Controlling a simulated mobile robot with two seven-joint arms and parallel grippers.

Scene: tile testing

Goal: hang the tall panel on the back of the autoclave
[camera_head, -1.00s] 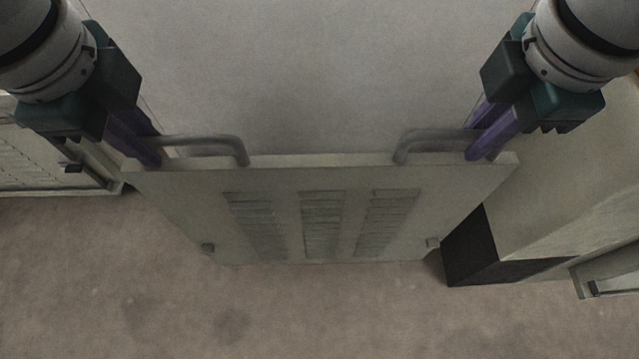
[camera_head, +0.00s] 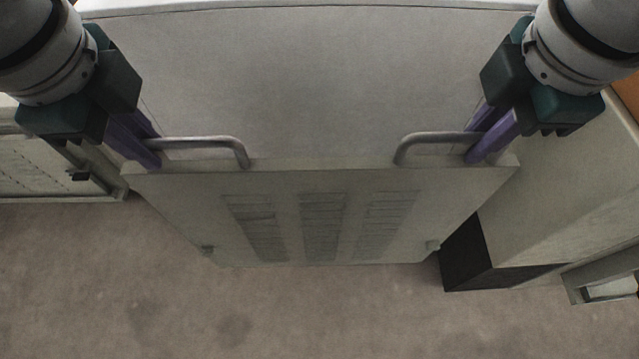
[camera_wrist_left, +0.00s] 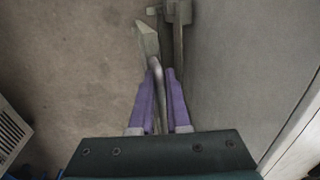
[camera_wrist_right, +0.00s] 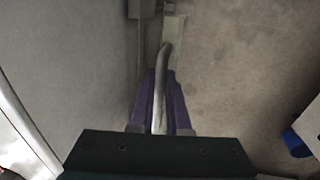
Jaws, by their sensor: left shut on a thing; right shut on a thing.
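The tall panel (camera_head: 282,212) is a grey-green sheet with three columns of louvred vents and two metal handles on its top edge. My left gripper (camera_head: 150,158) is shut on the panel's left handle (camera_head: 205,141); the left wrist view shows the purple fingers (camera_wrist_left: 159,95) on either side of the bar. My right gripper (camera_head: 482,152) is shut on the right handle (camera_head: 430,137), also seen between the fingers (camera_wrist_right: 160,95) in the right wrist view. The autoclave's back (camera_head: 305,80) appears to be the large plain grey face behind the panel. Whether panel and face touch is hidden.
A pale cabinet with a dark base (camera_head: 468,255) stands close on the right. A light unit with a perforated front (camera_head: 45,165) stands at the left. The speckled floor (camera_head: 330,315) in front of the panel is clear.

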